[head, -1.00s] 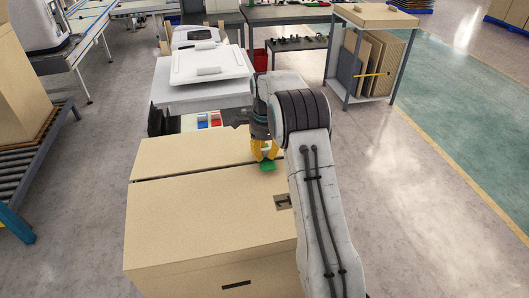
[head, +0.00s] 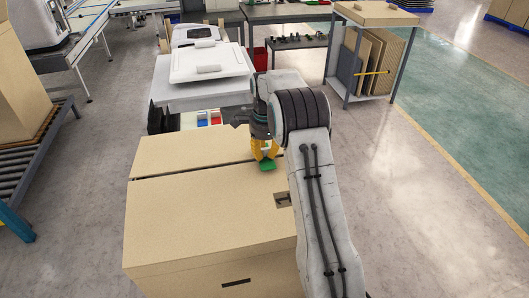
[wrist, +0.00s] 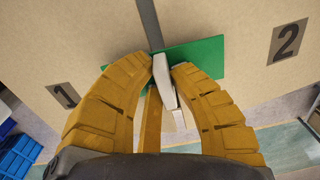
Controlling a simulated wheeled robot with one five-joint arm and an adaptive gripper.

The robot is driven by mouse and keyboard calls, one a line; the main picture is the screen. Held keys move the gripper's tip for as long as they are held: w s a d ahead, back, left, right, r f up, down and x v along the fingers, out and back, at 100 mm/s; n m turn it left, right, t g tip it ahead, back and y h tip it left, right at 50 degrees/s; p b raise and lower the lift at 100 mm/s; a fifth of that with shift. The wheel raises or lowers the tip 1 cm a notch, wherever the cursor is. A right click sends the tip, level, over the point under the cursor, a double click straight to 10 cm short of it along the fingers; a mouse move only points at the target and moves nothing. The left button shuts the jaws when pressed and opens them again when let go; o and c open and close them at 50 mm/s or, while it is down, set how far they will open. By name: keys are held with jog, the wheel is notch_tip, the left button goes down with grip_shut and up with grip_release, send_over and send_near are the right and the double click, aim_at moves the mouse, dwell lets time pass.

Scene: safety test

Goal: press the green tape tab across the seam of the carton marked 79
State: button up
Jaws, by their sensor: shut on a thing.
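The carton (head: 205,220) fills the lower middle of the head view, with a dark seam (head: 195,170) across its top. The seam also shows in the wrist view (wrist: 149,22), between labels reading 1 (wrist: 63,95) and 2 (wrist: 288,39). I see no 79; one label in the head view (head: 282,200) is partly hidden by my arm. The green tape tab (wrist: 207,55) lies crosswise over the seam line, below my fingertips; it shows in the head view (head: 267,166). My yellow gripper (wrist: 167,72) is shut on the tab, by a pale piece between its fingertips. Contact with the carton is unclear.
A shelf cart (head: 375,60) stands at the back right. A roller conveyor (head: 35,150) is at left. The floor at right is clear.

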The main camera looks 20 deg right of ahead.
jog(key=shift+f+b, duration=1.5)
jog(key=shift+f, duration=0.9)
jog(key=o, duration=1.2)
jog(key=shift+o, duration=0.2)
jog(key=shift+r, duration=0.15)
jog(key=shift+r+p, duration=2.95)
jog(key=shift+r, duration=0.5)
